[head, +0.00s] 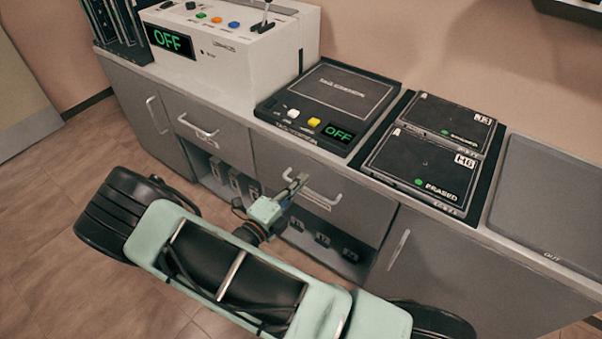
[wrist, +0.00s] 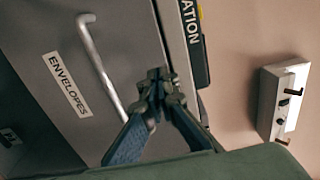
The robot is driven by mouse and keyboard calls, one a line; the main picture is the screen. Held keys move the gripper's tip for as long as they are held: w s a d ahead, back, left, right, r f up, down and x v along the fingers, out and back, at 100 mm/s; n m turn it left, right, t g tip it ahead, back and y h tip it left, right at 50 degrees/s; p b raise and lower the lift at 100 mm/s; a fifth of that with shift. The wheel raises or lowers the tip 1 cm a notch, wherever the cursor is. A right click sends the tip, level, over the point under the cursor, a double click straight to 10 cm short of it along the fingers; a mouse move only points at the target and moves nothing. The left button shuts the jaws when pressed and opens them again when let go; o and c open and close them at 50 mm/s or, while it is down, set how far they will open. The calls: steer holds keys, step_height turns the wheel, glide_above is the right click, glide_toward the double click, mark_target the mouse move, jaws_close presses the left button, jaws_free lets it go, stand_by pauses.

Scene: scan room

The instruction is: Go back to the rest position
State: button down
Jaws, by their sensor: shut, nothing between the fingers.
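My gripper (head: 297,182) is shut and empty. In the head view it is in front of the counter, by the handle (head: 318,192) of the drawer under the black station; I cannot tell whether it touches it. In the wrist view the fingertips (wrist: 160,76) meet, and the drawer labelled ENVELOPES (wrist: 30,45) with its bar handle (wrist: 100,65) lies to their left. The drawer looks closed.
On the counter stand a white box (head: 240,55) reading OFF, the black station (head: 325,105) also reading OFF, two black units (head: 425,165) reading ERASED, and a grey OUT pad (head: 550,200). Open shelves are below the drawers. Floor (head: 60,190) is clear at left.

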steer(key=v, duration=0.9)
steer(key=shift+p, duration=0.3)
